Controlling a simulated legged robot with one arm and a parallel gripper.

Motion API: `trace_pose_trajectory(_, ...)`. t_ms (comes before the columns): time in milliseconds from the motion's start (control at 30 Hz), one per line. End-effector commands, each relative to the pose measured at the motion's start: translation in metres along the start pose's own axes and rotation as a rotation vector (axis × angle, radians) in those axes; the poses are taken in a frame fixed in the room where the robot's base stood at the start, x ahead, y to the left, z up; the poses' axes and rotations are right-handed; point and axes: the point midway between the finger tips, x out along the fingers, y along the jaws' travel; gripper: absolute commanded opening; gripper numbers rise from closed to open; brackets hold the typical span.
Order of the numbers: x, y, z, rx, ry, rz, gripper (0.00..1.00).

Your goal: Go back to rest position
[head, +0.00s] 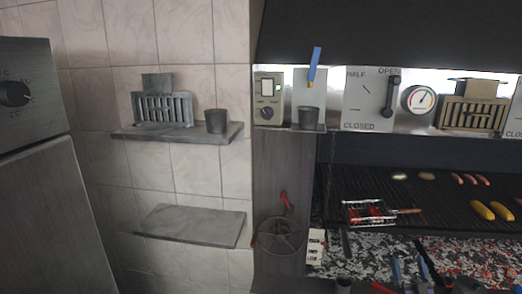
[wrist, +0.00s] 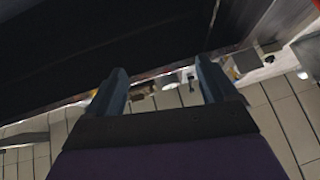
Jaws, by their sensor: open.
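My gripper (wrist: 160,85) shows in the wrist view with its two blue-grey fingers spread apart. Nothing is between the fingers. Beyond them are a dark panel, a pale tiled surface and some small blurred items that I cannot name. In the head view I cannot make out my gripper for certain.
In the head view a grill grate (head: 440,190) on the right holds sausages (head: 470,179), corn (head: 491,210) and a wire basket (head: 368,212). A wall shelf (head: 180,133) on the left carries a grey cup (head: 216,121). The lower shelf (head: 190,224) is bare. A metal cabinet (head: 50,170) stands far left.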

Motion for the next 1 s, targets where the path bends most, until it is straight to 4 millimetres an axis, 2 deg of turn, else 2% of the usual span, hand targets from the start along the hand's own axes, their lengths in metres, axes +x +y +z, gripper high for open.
trace_pose_trajectory(267, 0.032, -0.017, 0.009, 0.009, -0.094, 0.012, 0.86)
trace_pose_trajectory(467, 0.064, -0.038, 0.017, 0.016, -0.207, 0.022, 0.86)
trace_pose_trajectory(600, 0.088, -0.067, 0.023, 0.026, -0.336, 0.024, 0.86)
trace_pose_trajectory(767, 0.106, -0.108, 0.026, 0.031, -0.517, 0.022, 0.86)
trace_pose_trajectory(867, 0.107, -0.136, 0.025, 0.035, -0.635, 0.015, 0.86)
trace_pose_trajectory(1000, 0.098, -0.173, 0.018, 0.032, -0.8, 0.004, 0.86)
